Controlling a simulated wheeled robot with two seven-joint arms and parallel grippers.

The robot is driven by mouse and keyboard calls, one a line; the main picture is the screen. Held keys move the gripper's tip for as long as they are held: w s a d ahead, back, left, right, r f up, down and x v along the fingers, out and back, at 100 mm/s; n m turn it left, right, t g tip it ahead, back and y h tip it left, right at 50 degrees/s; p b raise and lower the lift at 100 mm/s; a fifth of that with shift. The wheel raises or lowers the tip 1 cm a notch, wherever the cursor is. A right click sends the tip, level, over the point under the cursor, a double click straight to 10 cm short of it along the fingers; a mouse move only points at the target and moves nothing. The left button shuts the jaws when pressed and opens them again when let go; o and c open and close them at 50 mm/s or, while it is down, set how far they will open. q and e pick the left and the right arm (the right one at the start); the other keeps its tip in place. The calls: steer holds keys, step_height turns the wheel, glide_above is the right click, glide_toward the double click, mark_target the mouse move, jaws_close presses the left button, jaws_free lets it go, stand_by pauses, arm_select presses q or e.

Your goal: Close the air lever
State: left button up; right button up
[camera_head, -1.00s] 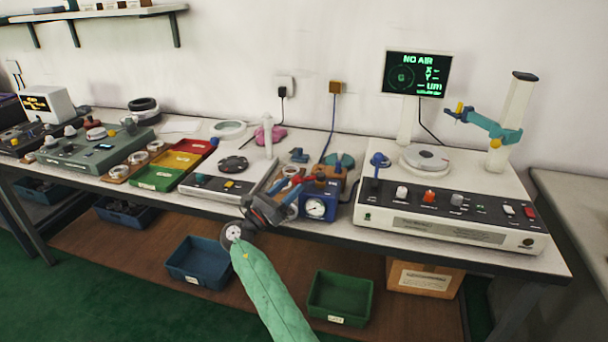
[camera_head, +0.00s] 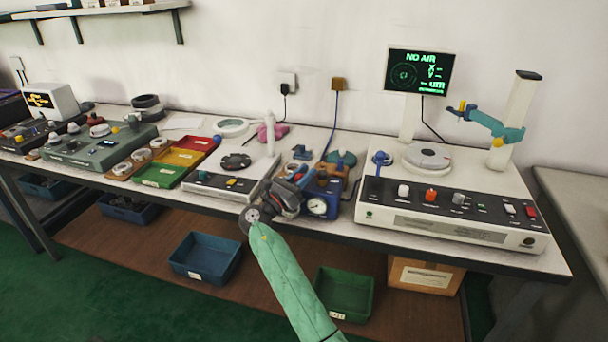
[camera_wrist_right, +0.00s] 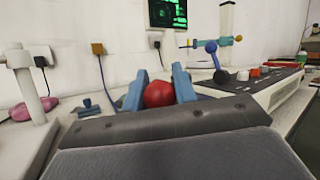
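The air unit is a blue box (camera_head: 333,187) with a round white gauge (camera_head: 317,206), near the table's front edge. In the right wrist view a red ball knob (camera_wrist_right: 158,94), seemingly the air lever's end, sits between the two blue fingers of my right gripper (camera_wrist_right: 160,84). It fills the gap, but I cannot tell whether both fingers press on it. In the head view my right gripper (camera_head: 303,180) is at the blue box's left side and hides most of the lever. The display (camera_head: 419,72) reads "NO AIR". My left gripper is not in view.
A white measuring machine (camera_head: 450,215) with knobs and a round plate stands right of the blue box. A white device (camera_head: 215,187) with a dark disc stands left, beside red, yellow and green trays (camera_head: 182,158). Blue and green bins (camera_head: 345,293) lie below the table.

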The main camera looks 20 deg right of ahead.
jaws_close()
steer(key=g, duration=0.1)
steer(key=m+g+h, duration=0.1)
steer(key=shift+w+g, duration=0.3)
steer(key=shift+w, duration=0.1)
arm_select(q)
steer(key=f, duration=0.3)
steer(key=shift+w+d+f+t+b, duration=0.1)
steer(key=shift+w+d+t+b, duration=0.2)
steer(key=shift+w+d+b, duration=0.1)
arm_select(e)
steer(key=m+g, duration=0.1)
steer(key=g, duration=0.1)
steer(key=w+m+g, duration=0.1)
steer(key=m+g, duration=0.1)
steer(key=g, duration=0.1)
steer(key=d+m+g+h, duration=0.1)
steer(key=g, duration=0.1)
steer(key=shift+w+g, duration=0.25)
steer(key=shift+g, duration=0.15)
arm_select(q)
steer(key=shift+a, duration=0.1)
